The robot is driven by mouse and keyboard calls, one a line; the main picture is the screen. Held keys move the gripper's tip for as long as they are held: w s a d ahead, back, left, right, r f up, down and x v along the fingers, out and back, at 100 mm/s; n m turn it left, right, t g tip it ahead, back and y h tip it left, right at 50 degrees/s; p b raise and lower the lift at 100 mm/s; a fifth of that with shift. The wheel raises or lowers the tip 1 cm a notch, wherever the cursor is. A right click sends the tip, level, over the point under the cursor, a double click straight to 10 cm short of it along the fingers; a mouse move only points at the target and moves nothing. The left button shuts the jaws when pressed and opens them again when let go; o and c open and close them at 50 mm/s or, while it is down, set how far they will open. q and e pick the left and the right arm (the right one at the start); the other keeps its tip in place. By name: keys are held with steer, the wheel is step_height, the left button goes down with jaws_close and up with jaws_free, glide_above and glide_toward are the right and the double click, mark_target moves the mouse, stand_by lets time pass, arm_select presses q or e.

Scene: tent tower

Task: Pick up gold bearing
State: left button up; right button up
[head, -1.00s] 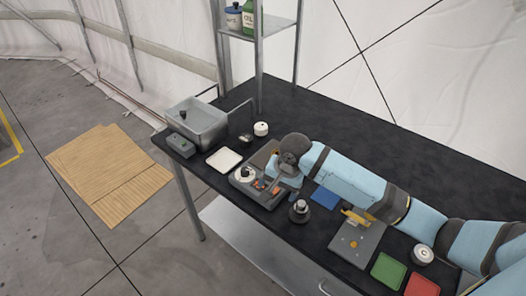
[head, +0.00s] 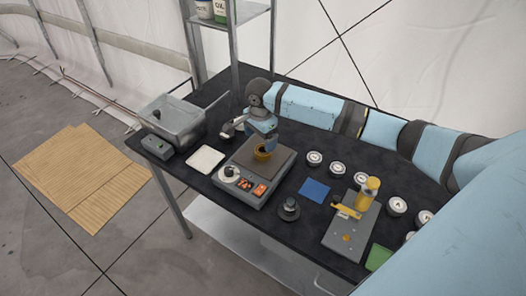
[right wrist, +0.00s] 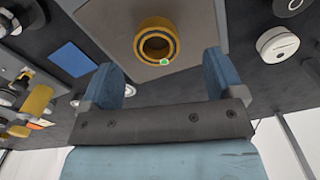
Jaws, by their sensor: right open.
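The gold bearing (head: 263,152) is a short gold ring on the brown top plate (head: 276,163) of a grey device with a dial and orange switches. In the right wrist view the bearing (right wrist: 156,43) shows its round bore, with a small green spot on its near rim. My right gripper (head: 264,137) is just over the bearing in the head view. In the right wrist view its two blue fingers (right wrist: 160,65) are spread apart and empty, with the bearing just beyond the gap between them. My left gripper is not in view.
A grey bin (head: 172,118), a white pad (head: 205,158) and a small grey box (head: 157,145) are to the left. A dark knob (head: 289,209), a blue pad (head: 314,190), a grey fixture with yellow parts (head: 350,227) and several white-topped round items are to the right.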

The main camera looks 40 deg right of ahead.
mark_target(263, 148)
steer(key=f, duration=0.4)
steer(key=shift+s+d+f+p, duration=0.25)
steer(key=shift+d+f+p, duration=0.1)
steer(key=shift+d+p, duration=0.05)
steer(key=shift+f, duration=0.45)
steer(key=shift+c, duration=0.2)
steer(key=c, duration=1)
steer(key=shift+r, duration=0.2)
